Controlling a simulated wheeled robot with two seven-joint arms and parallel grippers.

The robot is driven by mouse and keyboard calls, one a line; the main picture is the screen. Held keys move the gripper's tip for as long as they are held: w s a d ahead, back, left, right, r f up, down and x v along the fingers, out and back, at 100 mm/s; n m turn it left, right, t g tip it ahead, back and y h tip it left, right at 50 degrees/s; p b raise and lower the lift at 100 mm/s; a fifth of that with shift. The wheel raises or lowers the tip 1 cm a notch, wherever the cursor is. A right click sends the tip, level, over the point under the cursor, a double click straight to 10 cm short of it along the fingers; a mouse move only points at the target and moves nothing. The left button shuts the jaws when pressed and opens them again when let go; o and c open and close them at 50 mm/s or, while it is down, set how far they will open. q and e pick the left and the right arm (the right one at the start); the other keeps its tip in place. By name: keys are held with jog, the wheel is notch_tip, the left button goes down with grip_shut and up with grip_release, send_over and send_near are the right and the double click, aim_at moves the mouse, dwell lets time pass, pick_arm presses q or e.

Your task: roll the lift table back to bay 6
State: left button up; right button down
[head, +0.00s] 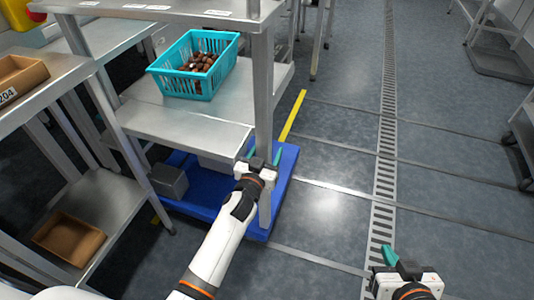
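What looks like the lift table stands left of centre: a low blue base (284,185) on the floor, with steel decks and a post (264,90) above it. A turquoise basket (208,84) holding brown dates sits on its steel deck (180,119). My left gripper (262,163) is at the post, low down over the blue base. My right gripper (391,258) is over the floor at lower right, apart from the table. Its finger opening is unclear.
Steel racks stand at left, one holding a cardboard box (18,79) marked 204 and another box (69,239) lower down. A yellow floor line (292,115) runs beside the blue base. Open floor with a drain grate (386,140) lies right. More steel furniture (522,130) stands far right.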

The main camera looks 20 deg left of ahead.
pick_arm(q)
jog(key=shift+w, duration=0.2)
grip_shut()
jog(key=shift+d, duration=0.1)
dwell(1.3)
